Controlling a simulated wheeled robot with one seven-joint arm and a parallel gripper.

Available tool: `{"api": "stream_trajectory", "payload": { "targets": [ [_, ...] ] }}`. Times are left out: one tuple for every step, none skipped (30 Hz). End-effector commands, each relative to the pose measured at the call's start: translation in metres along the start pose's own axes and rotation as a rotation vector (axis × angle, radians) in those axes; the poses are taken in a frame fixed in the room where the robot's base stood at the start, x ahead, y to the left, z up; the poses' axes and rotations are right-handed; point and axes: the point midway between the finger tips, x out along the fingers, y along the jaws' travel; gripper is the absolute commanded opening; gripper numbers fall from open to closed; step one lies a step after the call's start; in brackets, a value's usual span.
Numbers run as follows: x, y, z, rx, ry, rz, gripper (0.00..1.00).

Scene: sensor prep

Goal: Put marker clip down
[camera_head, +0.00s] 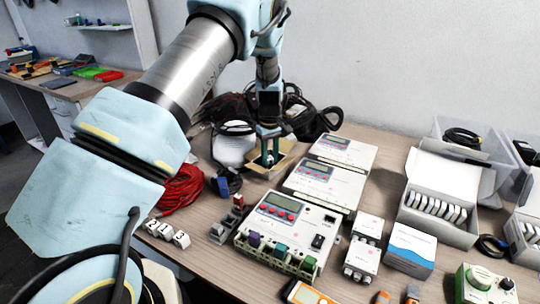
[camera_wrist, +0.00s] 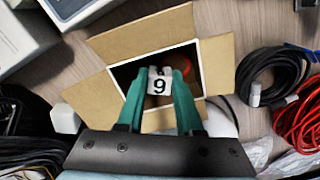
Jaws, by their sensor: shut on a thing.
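The marker clip (camera_wrist: 159,86) is small and white with a black 9 on it. It sits between the teal fingertips of my gripper (camera_wrist: 160,80) in the wrist view. My gripper is shut on it and holds it over the opening of a cardboard box (camera_wrist: 140,32) with its flaps spread. How high the clip is above the box floor is unclear.
White instruments with red buttons (camera_head: 276,216) stand right of the box. Red cable (camera_head: 180,188) and black cables (camera_wrist: 272,78) lie close by. Several white numbered clips (camera_head: 166,231) lie at the table's near left edge. A white carton (camera_head: 436,205) stands at right.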

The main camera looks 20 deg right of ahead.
Motion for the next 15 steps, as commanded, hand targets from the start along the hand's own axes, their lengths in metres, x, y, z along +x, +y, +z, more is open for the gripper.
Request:
{"api": "stream_trajectory", "payload": {
  "targets": [
    [0.0005, 0.0003, -0.0004, 0.0, 0.001, 0.001, 0.0],
    [0.0005, 0.0004, -0.0004, 0.0, 0.001, 0.002, 0.0],
    [0.0004, 0.0004, -0.0005, 0.0, 0.001, 0.002, 0.0],
    [0.0004, 0.0004, -0.0005, 0.0, 0.001, 0.002, 0.0],
    [0.0004, 0.0004, -0.0005, 0.0, 0.001, 0.002, 0.0],
    [0.0004, 0.0003, -0.0004, -0.001, 0.001, 0.002, 0.0],
    [0.0008, 0.0003, -0.0004, -0.001, 0.001, 0.001, 0.0],
    [0.0016, 0.0003, -0.0004, -0.001, 0.001, 0.001, 0.0],
    [0.0031, 0.0002, -0.0004, -0.001, 0.001, 0.001, 0.0],
    [0.0025, 0.0003, -0.0005, -0.001, 0.001, 0.001, 0.37],
    [0.0022, 0.0003, -0.0005, -0.001, 0.001, 0.001, 0.41],
    [0.0022, 0.0003, -0.0004, -0.001, 0.001, 0.001, 0.45],
    [0.0021, 0.0003, -0.0004, -0.001, 0.001, 0.001, 0.48],
    [0.0021, 0.0002, -0.0004, -0.001, 0.001, 0.001, 0.52],
    [0.0021, 0.0002, -0.0004, -0.001, 0.001, 0.001, 0.56]
  ]
}}
